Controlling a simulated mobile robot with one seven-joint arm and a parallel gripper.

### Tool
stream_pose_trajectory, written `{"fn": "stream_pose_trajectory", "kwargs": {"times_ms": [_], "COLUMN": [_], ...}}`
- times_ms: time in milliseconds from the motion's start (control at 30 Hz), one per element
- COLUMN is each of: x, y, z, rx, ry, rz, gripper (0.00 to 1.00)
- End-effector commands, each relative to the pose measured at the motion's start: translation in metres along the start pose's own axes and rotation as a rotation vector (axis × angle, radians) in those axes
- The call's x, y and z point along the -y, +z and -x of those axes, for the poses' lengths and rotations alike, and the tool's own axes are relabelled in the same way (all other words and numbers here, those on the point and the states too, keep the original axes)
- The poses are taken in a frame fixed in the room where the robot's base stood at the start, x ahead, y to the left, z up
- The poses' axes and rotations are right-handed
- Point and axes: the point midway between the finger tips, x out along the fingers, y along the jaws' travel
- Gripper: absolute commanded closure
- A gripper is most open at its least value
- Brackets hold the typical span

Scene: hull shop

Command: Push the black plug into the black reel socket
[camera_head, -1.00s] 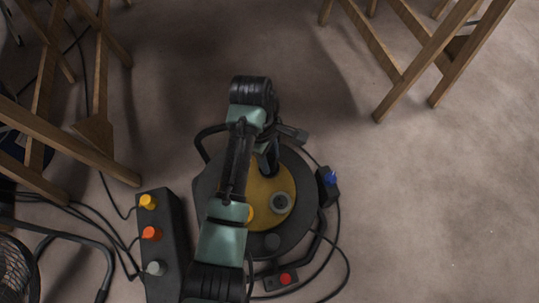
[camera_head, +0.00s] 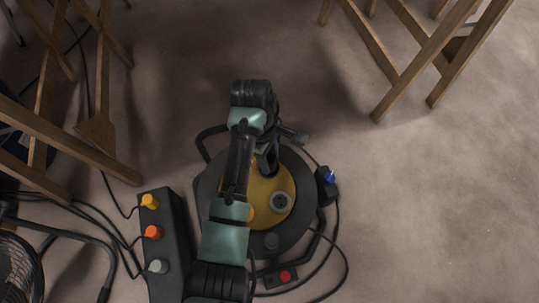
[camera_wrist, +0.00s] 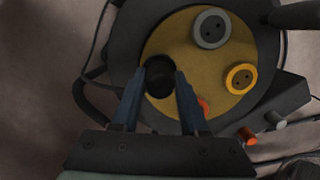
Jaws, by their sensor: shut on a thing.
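The dark cable reel (camera_head: 232,235) lies on the floor with a yellow face plate (camera_head: 288,185). In the wrist view the face plate (camera_wrist: 180,50) carries a grey socket (camera_wrist: 212,28), a yellow socket (camera_wrist: 241,78) and a partly hidden orange-red socket (camera_wrist: 203,105). My gripper (camera_wrist: 157,82) is shut on the black plug (camera_wrist: 158,79), whose round dark body shows between the fingertips, over the left part of the plate. The black socket cannot be made out; the plug covers that area. I cannot tell whether the plug touches the plate. In the head view my arm hides part of the reel.
A black strip (camera_head: 172,225) with yellow, orange and grey plugs stands left of the reel. A blue plug (camera_head: 329,177) and a red plug (camera_head: 286,276) sit around the reel, with loose cables. Wooden trestles (camera_head: 425,65) stand behind. The floor at right is clear.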

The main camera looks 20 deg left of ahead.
Motion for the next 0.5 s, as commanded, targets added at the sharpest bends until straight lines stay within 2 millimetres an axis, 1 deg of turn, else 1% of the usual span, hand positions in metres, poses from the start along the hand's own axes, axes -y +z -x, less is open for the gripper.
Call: {"fn": "stream_pose_trajectory", "kwargs": {"times_ms": [500], "x": [0.0001], "y": [-0.0010], "z": [-0.0069], "rx": [0.000], "ry": [0.000], "rz": [0.000], "gripper": [1.00]}}
